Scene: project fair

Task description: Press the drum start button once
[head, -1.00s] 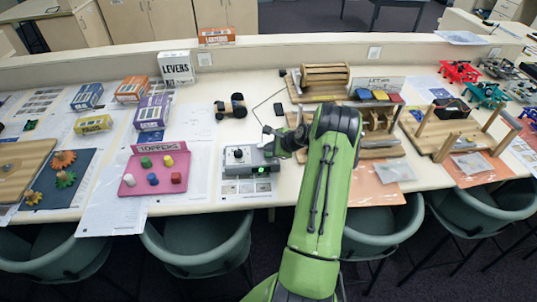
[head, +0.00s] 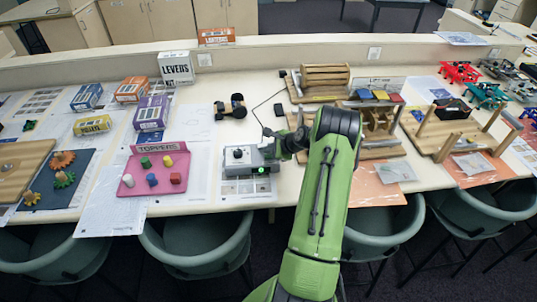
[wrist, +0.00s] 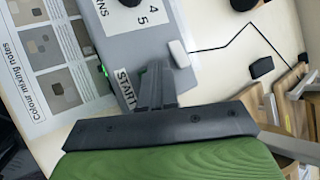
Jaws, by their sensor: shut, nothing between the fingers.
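The control box (head: 236,156) is grey with a black knob on top. It stands on a printed sheet near the table's front edge, and a green light (head: 262,169) glows on its front. In the wrist view the box's top (wrist: 140,40) carries a START label (wrist: 124,88). My gripper (head: 270,142) is at the right end of the box in the head view. In the wrist view its shut, empty fingers (wrist: 154,84) are right beside the START label.
A pink tray (head: 133,188) of coloured toppers lies left of the box. A small wheeled car (head: 231,106) sits behind it. A cable (head: 262,103) runs behind the box. Wooden stands (head: 320,80) are to the right. Chairs (head: 200,245) line the front edge.

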